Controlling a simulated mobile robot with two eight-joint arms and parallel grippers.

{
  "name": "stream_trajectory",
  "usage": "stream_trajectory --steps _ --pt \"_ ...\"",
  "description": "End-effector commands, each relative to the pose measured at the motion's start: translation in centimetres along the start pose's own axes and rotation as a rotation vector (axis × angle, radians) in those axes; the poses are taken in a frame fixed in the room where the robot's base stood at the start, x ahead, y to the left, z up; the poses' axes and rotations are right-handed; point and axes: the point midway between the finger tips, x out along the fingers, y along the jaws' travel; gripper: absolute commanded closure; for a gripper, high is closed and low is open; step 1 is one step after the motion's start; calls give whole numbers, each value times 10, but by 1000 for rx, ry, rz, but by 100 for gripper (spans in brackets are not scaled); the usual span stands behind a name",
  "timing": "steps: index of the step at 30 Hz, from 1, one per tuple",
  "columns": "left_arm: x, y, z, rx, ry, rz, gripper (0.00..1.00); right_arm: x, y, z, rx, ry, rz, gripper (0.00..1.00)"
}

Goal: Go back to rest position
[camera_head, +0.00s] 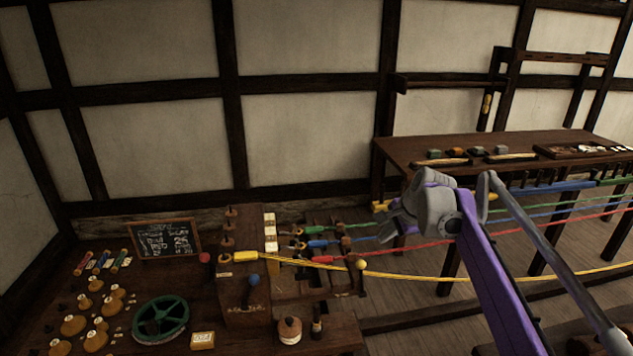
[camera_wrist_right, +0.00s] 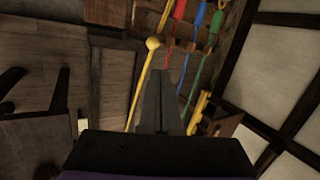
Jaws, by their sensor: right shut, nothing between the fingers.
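My right gripper (camera_head: 384,236) is raised on its purple and grey arm, right of the middle in the head view. Its fingertips point left, over the stretched ropes. In the right wrist view its dark fingers (camera_wrist_right: 163,84) are closed together with nothing between them. The yellow rope (camera_head: 450,278) runs in front of and below the gripper. It also passes left of the fingers in the right wrist view (camera_wrist_right: 138,92). The red rope (camera_head: 400,247) runs close by the gripper; contact cannot be told. My left gripper is not in view.
A wooden box (camera_head: 245,300) with rope ends stands on the left bench, beside a green wheel (camera_head: 161,319), brass weights (camera_head: 74,325) and a chalkboard (camera_head: 164,240). A long table (camera_head: 400,150) with tools stands behind my right arm. Blue and green ropes stretch to the right.

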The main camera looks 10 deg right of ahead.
Motion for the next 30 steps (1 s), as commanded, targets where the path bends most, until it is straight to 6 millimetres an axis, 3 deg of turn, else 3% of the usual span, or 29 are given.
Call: stream_trajectory --steps 5,8,14,18,24,30 --pt "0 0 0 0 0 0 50 -6 16 20 -97 6 7 100" --pt "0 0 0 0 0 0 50 -14 41 46 -237 16 17 100" --pt "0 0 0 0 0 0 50 -25 116 99 -588 39 43 100" --pt "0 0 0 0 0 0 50 -27 177 128 -836 55 60 100" --pt "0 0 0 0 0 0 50 -19 269 158 -1180 76 84 100" --pt "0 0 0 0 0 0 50 -6 333 170 -1418 90 102 100"
